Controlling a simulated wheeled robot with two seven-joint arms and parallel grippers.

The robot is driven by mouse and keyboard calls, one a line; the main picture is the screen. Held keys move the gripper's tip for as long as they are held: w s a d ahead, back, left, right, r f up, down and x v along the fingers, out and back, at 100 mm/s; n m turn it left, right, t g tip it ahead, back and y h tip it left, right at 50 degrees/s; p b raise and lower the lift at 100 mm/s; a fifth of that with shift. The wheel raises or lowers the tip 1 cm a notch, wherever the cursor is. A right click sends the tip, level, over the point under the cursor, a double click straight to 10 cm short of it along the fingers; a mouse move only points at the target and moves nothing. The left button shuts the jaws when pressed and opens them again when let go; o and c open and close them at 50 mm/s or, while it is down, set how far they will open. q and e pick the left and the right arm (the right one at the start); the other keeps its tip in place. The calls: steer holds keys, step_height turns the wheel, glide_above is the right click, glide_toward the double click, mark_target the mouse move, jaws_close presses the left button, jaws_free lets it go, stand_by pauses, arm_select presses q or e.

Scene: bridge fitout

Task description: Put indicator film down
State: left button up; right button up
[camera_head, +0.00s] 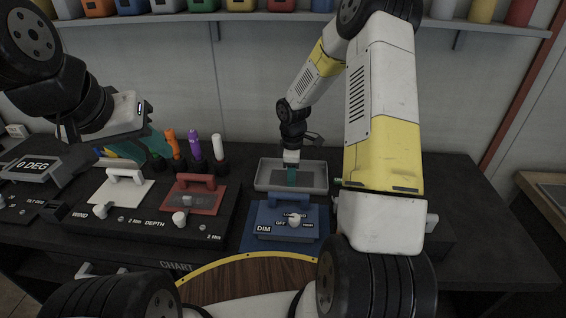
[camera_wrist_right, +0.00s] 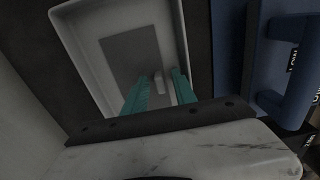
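A flat dark grey sheet, which I take to be the indicator film (camera_wrist_right: 127,52), lies within the pale tray (camera_head: 262,176); the tray also shows in the right wrist view (camera_wrist_right: 82,46). A small light tab (camera_wrist_right: 161,86) stands up near the sheet's lower edge. My right gripper (camera_head: 291,177) reaches down into the tray. In the right wrist view its teal fingers (camera_wrist_right: 161,92) are apart, on either side of the tab, with a narrow gap showing.
A blue DIM panel (camera_head: 287,220) with a knob is in front of the tray. A black console (camera_head: 150,222) with white and red handled plates is to the left. Orange, purple and white upright pieces (camera_head: 195,147) stand behind it. The dark bench right of my right arm looks clear.

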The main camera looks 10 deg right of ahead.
steer(key=s+r+m+t, duration=0.1)
steer(key=s+r+m, duration=0.1)
steer(key=r, duration=0.8)
steer(key=s+r+m, duration=0.1)
steer(key=s+r, duration=0.2)
steer(key=r, duration=0.8)
steer(key=s+r+m+t, duration=0.1)
steer(key=s+r+m, duration=0.2)
steer(key=s, duration=0.3)
steer(key=s+a+r+m+t+y, duration=0.1)
steer(key=s+r+m+t, duration=0.1)
steer(key=s+r+m, duration=0.2)
steer(key=s+a+r+m+t+y, duration=0.1)
steer(key=s+r+m+t, duration=0.1)
steer(key=s, duration=0.7)
steer(key=shift+s+r+m, duration=0.15)
steer(key=shift+r+m, duration=0.6)
steer(key=shift+m, duration=0.35)
steer(key=shift+a, duration=0.1)
